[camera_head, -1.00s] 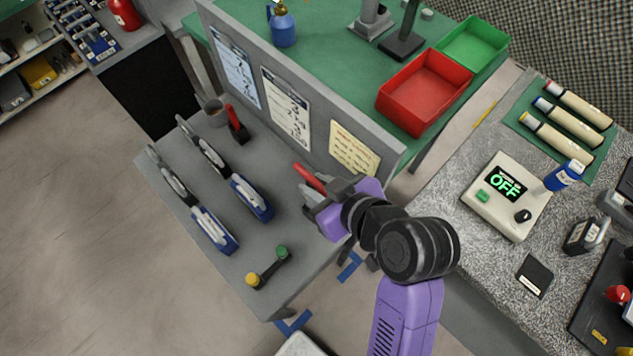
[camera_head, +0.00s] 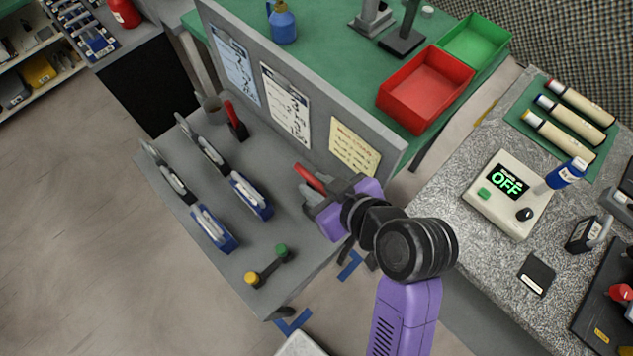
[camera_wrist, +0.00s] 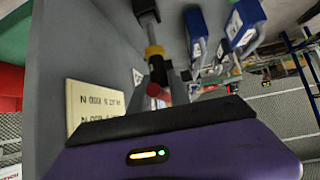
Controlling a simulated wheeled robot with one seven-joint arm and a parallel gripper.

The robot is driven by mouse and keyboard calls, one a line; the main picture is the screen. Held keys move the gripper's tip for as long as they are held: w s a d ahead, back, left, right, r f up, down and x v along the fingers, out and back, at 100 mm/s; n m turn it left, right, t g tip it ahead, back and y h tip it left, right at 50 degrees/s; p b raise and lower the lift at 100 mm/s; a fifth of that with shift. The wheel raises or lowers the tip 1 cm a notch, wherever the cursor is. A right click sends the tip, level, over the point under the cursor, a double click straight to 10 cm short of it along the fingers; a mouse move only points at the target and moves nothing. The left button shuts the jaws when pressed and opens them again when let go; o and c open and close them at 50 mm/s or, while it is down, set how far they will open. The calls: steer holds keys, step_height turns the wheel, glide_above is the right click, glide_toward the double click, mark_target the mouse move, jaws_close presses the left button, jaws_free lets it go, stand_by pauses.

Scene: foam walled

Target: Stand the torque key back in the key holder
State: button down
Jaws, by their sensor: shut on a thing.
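My gripper (camera_head: 314,198) is at the right side of the grey bench top, close to the upright panel. It is shut on a slim tool with a red part (camera_head: 311,178), which I take for the torque key. Its lower end is hidden. In the wrist view the dark fingers hide much of what is held; a red piece (camera_wrist: 165,93) shows just past them. I cannot tell for certain which thing is the key holder.
Two blue-based tools (camera_head: 214,228) (camera_head: 251,196) lie at the bench's left and middle. A dark bar with yellow and green ends (camera_head: 267,266) lies near the front edge. The grey panel (camera_head: 310,65) with papers rises beside my gripper. Some bench between is clear.

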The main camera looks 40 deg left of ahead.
steer(key=shift+f+b, duration=1.45)
steer(key=shift+f, duration=0.75)
steer(key=c, duration=1.1)
jaws_free()
steer(key=shift+c, duration=0.2)
steer(key=v, duration=0.8)
steer(key=shift+b, duration=0.3)
steer(key=shift+f, duration=0.15)
